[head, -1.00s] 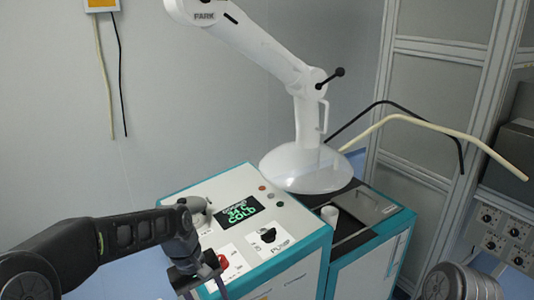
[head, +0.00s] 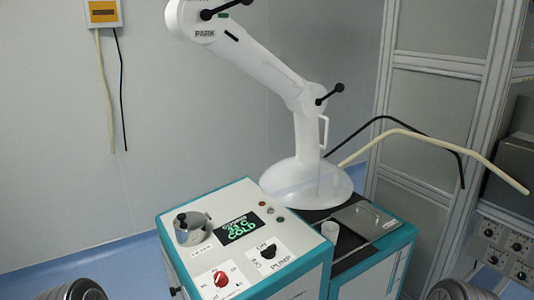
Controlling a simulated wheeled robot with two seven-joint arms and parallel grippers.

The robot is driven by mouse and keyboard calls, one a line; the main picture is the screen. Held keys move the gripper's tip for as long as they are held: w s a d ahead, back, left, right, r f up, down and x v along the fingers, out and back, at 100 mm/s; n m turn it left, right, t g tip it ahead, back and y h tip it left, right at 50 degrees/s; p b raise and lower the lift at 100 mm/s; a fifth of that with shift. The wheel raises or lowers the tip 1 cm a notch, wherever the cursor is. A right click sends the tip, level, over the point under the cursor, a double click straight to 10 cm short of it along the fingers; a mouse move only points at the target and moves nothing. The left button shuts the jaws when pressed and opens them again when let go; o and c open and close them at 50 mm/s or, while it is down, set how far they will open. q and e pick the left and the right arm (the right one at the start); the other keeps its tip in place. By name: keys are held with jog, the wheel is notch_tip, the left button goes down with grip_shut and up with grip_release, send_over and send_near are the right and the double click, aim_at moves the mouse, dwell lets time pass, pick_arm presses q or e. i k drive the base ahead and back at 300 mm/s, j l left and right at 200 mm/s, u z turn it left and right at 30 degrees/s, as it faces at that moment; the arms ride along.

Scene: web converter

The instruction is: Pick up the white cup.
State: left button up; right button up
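The white cup (head: 330,231) is small and stands upright on the dark top of the right-hand cabinet, near its front left edge. It is beside the control panel and just in front of the white hood (head: 306,181). Neither gripper shows in the head view. Only dark rounded parts of my arms show at the bottom left and bottom right corners. Nothing touches the cup that I can see.
The control panel (head: 195,268) is left of the cup, with a metal pot (head: 188,229), a red knob (head: 221,279) and a black knob (head: 268,252). A metal lid (head: 362,218) with a handle lies right of the cup. The white hood's arm rises behind.

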aim_at(329, 229)
jog(key=i+l, duration=0.15)
jog(key=l, duration=0.25)
jog(key=i+l, duration=0.15)
jog(key=l, duration=0.25)
jog(key=i+l, duration=0.15)
jog(key=l, duration=0.25)
jog(key=i+l+z, duration=0.1)
jog(key=l, duration=0.3)
jog(key=i+l, duration=0.25)
jog(key=l, duration=0.15)
jog(key=i+l, duration=0.15)
jog(key=l, duration=0.2)
